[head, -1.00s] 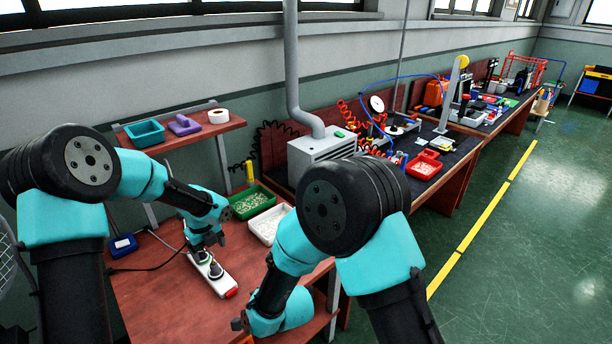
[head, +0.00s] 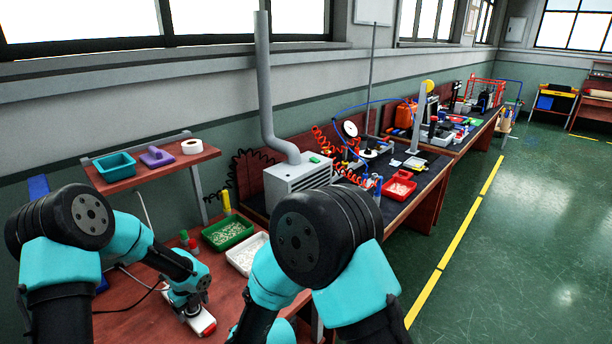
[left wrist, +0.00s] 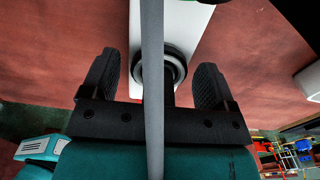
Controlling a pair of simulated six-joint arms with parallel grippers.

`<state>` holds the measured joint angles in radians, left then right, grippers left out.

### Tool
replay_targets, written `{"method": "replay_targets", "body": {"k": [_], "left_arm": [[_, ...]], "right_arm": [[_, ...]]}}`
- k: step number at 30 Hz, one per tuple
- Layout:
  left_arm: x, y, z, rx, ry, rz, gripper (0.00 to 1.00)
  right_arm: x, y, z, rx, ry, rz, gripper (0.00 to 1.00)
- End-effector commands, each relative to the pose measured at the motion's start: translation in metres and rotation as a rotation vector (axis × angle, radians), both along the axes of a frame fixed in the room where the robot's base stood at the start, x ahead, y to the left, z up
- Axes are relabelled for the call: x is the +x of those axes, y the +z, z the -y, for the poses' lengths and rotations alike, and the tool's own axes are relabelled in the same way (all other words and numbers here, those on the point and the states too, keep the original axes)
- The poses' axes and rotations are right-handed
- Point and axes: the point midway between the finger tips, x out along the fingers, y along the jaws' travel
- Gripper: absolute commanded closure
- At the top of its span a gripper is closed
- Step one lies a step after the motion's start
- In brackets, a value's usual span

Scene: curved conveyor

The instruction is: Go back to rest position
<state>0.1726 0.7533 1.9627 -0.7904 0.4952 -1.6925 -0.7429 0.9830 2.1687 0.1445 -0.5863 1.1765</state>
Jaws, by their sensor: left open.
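My left gripper (head: 182,304) is low over the red-brown bench, at a white device with a red end (head: 206,326). In the left wrist view, its two open fingers (left wrist: 160,82) stand wide apart on either side of a dark round part with a pale ring (left wrist: 178,62). A gap shows beside each finger. The white device (left wrist: 196,22) shows beyond them. A grey strip crosses the middle of that view and hides part of the round piece. My right arm is bent in the foreground of the head view, and its gripper is out of the picture.
A green bin (head: 227,230) and a white bin (head: 244,256) stand on the bench behind the device. A shelf (head: 140,178) holds a teal tray, a purple tool and a tape roll. A grey machine (head: 295,186) stands farther right. The green floor at right is clear.

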Motion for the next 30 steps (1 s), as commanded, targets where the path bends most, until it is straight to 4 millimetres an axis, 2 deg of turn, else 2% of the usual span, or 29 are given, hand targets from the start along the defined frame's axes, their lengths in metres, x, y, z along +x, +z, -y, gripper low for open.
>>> {"method": "replay_targets", "body": {"k": [8,14,30], "left_arm": [[0.000,0.002,0.000,0.000,0.000,0.001,0.19],[0.001,0.017,-0.001,0.002,0.001,0.003,0.19],[0.001,0.097,-0.001,0.001,0.001,0.003,0.19]], "right_arm": [[0.000,0.000,0.000,0.000,0.000,0.000,1.00],[0.000,0.000,0.000,0.000,0.000,0.000,1.00],[0.000,0.000,0.000,0.000,0.000,0.000,1.00]]}}
